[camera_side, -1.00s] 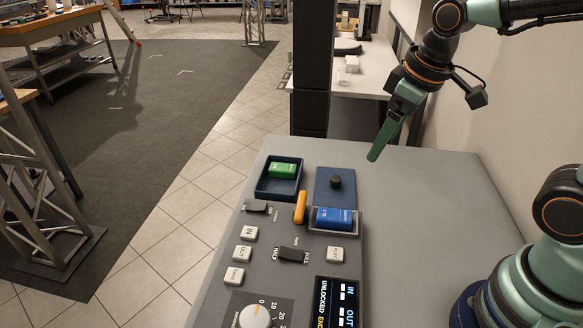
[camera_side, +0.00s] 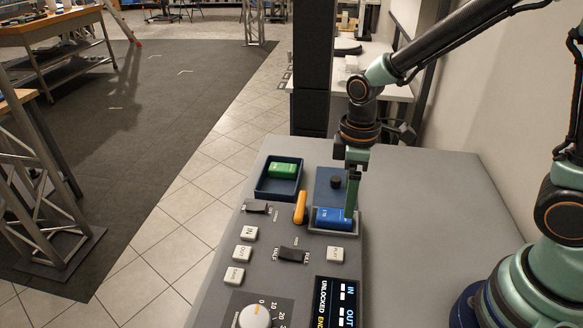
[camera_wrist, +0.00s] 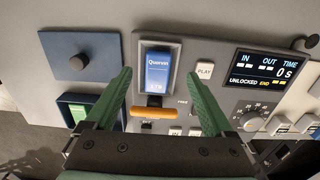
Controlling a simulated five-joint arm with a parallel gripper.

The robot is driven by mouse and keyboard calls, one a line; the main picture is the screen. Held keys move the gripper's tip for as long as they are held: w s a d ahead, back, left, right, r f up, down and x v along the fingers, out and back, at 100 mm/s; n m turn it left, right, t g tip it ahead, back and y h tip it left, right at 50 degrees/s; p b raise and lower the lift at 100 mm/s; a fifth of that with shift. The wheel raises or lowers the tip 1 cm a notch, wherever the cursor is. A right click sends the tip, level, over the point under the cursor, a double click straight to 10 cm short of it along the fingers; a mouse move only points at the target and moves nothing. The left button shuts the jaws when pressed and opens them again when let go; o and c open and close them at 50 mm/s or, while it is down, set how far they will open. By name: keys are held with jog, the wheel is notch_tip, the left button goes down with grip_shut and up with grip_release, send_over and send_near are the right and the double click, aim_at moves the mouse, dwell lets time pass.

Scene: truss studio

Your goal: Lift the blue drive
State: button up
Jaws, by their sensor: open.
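The blue drive (camera_side: 332,217) sits in a grey-rimmed bay (camera_side: 349,233) on the console in the side view. In the wrist view the blue drive (camera_wrist: 158,75) lies in its bay between and beyond my two green fingers. My gripper (camera_wrist: 160,90) is open, one finger on each side of the bay. In the side view my gripper (camera_side: 351,212) points down at the right part of the drive. I cannot tell whether a finger touches it. Part of the drive is hidden behind the finger in the side view.
An orange handle (camera_side: 300,207) stands just left of the bay. A green drive (camera_side: 282,171) lies in a dark blue tray (camera_side: 263,193). A blue plate with a black knob (camera_side: 336,182) is behind the bay. Buttons, a dial (camera_side: 255,317) and a screen (camera_side: 338,302) fill the front. The right tabletop is clear.

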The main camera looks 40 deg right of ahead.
aim_at(334, 218)
jog(key=shift+w+f, duration=0.15)
jog(key=shift+f, duration=2.7)
jog(key=shift+c, duration=0.3)
grip_shut()
